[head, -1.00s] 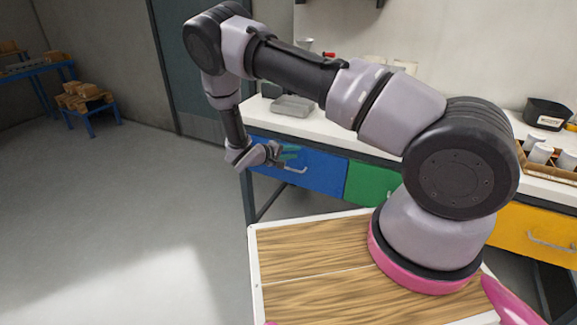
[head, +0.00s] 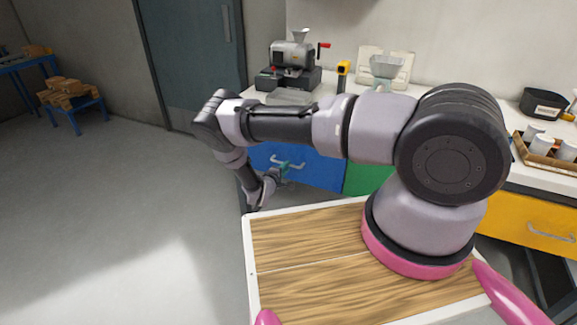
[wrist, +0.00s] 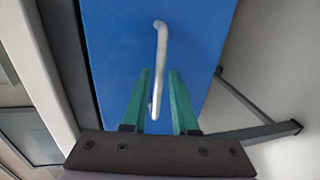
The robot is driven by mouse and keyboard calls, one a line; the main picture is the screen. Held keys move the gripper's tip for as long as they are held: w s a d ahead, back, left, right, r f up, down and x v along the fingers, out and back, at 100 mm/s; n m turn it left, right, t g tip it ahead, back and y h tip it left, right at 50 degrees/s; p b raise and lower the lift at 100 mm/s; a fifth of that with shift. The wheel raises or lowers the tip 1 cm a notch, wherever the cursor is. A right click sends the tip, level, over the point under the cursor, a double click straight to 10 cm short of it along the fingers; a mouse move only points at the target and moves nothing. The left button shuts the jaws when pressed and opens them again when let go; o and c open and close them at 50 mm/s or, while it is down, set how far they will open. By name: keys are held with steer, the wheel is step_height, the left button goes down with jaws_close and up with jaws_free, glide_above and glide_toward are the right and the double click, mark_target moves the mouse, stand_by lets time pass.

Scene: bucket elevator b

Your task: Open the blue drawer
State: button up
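The blue drawer (head: 320,172) is under the white counter, left of the green drawer. Its front looks level with the green one, so it appears shut. Its silver bar handle (wrist: 161,50) shows in the wrist view against the blue front (wrist: 205,40). My gripper (head: 284,168) is at the drawer front, by the handle. In the wrist view its two green fingers (wrist: 159,72) are apart, one on each side of the handle's near part. Gaps show between fingers and bar. I cannot tell how deep the bar sits between them.
The green drawer (head: 367,178) and yellow drawer (head: 540,228) lie to the right. A grinder-like machine (head: 292,62) and a tray of cups (head: 545,150) stand on the counter. A dark table leg (wrist: 245,95) is beside the drawer. The floor (head: 120,220) on the left is clear.

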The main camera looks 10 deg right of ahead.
steer(key=shift+x, duration=1.5)
jaws_close()
stand_by(0.4)
